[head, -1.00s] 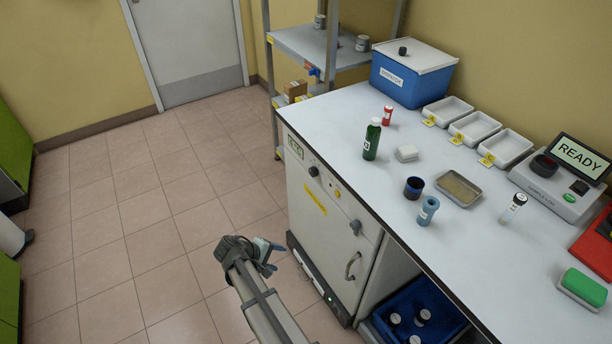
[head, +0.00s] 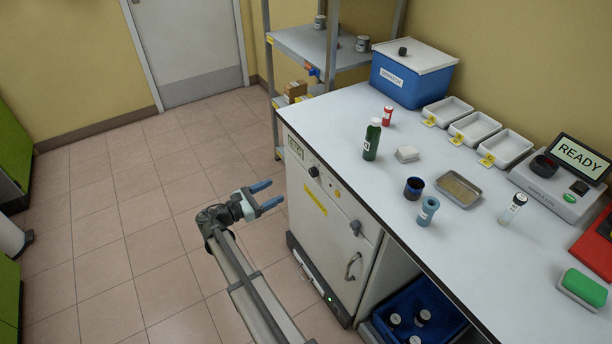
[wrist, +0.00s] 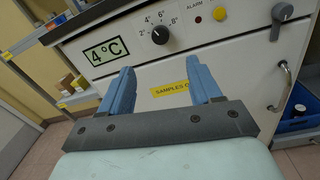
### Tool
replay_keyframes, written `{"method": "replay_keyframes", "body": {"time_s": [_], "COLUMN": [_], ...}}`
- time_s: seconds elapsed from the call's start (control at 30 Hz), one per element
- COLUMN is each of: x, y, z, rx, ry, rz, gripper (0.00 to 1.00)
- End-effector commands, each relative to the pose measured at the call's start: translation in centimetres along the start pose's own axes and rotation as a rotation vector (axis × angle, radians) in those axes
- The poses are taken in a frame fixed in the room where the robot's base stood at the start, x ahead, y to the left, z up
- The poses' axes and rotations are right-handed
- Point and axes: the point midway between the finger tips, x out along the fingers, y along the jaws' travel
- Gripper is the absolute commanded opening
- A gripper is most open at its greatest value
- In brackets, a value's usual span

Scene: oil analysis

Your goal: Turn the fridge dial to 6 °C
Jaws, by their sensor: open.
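The fridge dial (wrist: 160,32) is a round black knob on the white front panel, with marks 2°, 4°, 6° and 8° around it. Its pointer is too small to read surely. The dial also shows in the head view (head: 314,171). A display (wrist: 106,51) left of it reads 4 °C. My gripper (head: 269,195) is open and empty, in the air in front of the fridge (head: 309,224), its blue fingers pointing at it. In the wrist view my gripper (wrist: 163,80) has its fingers spread below the dial, apart from it.
A red alarm lamp (wrist: 220,13) sits right of the dial. A yellow label (wrist: 170,89) and door handles are on the fridge front. The worktop (head: 335,130) overhangs above, with bottles and trays. The floor left of the fridge is clear.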

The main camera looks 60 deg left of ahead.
Motion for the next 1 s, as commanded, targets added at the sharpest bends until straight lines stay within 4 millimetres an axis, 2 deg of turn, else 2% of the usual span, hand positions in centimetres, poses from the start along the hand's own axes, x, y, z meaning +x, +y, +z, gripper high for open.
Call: {"method": "replay_keyframes", "body": {"time_s": [0.27, 0.8, 1.0], "x": [1.2, 10.2, 12.6], "y": [0.0, 0.0, 0.0], "z": [-0.1, -0.1, -0.1], "rx": [-0.057, -0.054, -0.054], "ry": [0.002, 0.003, 0.003], "rz": [-0.001, -0.001, 0.000], "gripper": [0.63, 0.63, 0.63]}}
